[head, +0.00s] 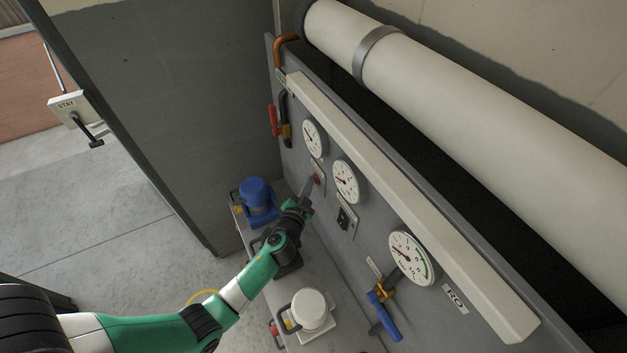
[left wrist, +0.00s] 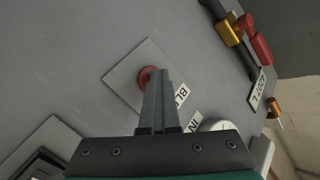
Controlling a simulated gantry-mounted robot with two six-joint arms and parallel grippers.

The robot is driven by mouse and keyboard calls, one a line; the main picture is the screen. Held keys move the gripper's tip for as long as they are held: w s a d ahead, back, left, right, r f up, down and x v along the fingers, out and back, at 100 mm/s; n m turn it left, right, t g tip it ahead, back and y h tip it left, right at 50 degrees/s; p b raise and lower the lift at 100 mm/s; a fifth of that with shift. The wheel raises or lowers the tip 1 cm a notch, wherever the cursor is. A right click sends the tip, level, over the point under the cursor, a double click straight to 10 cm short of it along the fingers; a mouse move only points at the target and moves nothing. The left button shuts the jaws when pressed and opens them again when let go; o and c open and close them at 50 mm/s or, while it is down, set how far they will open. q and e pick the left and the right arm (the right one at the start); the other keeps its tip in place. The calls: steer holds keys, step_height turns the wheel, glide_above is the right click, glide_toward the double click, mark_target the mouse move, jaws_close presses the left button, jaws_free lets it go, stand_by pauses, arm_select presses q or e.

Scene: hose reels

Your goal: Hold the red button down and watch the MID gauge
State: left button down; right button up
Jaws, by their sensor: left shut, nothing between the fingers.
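The red button (head: 317,180) sits on a small plate on the grey panel, and it also shows in the left wrist view (left wrist: 145,76), partly hidden by my fingers. My left gripper (head: 307,187) is shut and empty, its tips right at the button. I cannot tell if they touch it or if it is pressed in. Three white round gauges are on the panel: an upper one (head: 314,139), a middle one (head: 345,182) and a larger lower right one (head: 411,258). No readable MID label shows. The middle gauge's small scale is unreadable. My right gripper is out of view.
A black switch (head: 344,219) is below the middle gauge. A blue-handled valve (head: 384,312) juts out lower right. A blue-capped unit (head: 257,198) and a white-capped unit (head: 309,309) stand below the panel. A red-handled valve (head: 273,119) is at the panel's left end.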

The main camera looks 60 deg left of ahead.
arm_select(q)
steer(key=shift+s, duration=0.15)
stand_by(0.5)
steer(key=shift+s, duration=0.8)
steer(key=s+p, duration=0.1)
steer(key=s, duration=0.4)
steer(key=shift+a+p, duration=0.15)
steer(key=shift+p, duration=0.2)
